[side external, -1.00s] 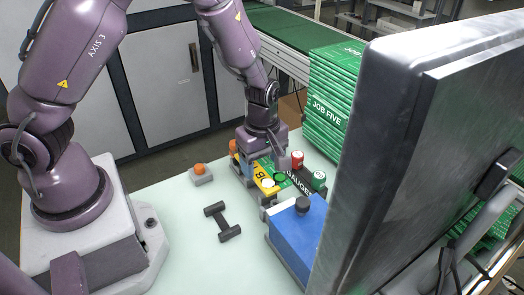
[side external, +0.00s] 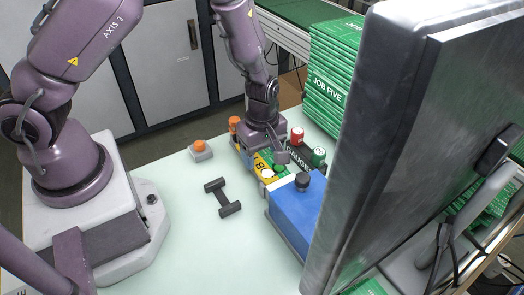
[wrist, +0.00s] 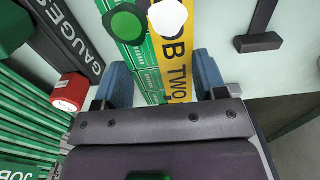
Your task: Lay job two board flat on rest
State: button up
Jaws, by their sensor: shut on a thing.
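The job two board is a green circuit board with a yellow strip lettered "B TWO" (wrist: 174,62). In the side view it (side external: 263,160) lies under my gripper, partly hidden by it. My gripper (wrist: 162,85) has its blue fingers on either side of the board, shut on it. In the side view, my gripper (side external: 263,153) is at the far part of the table, near the blue box. A green round cap (wrist: 128,22) and a white one (wrist: 168,18) show over the board's far part. The dark H-shaped rest (side external: 230,209) stands empty on the table, left of the blue box.
A blue box (side external: 292,220) with a dark knob stands right of the rest. An orange button (side external: 200,147) is on the left. A tall green stack (side external: 335,75) stands behind.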

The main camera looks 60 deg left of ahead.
jog(key=shift+f, duration=0.35)
jog(key=o, duration=1)
notch_tip(320, 180, up, 13)
notch_tip(320, 180, up, 13)
dwell(0.5)
jog(key=shift+f, duration=0.1)
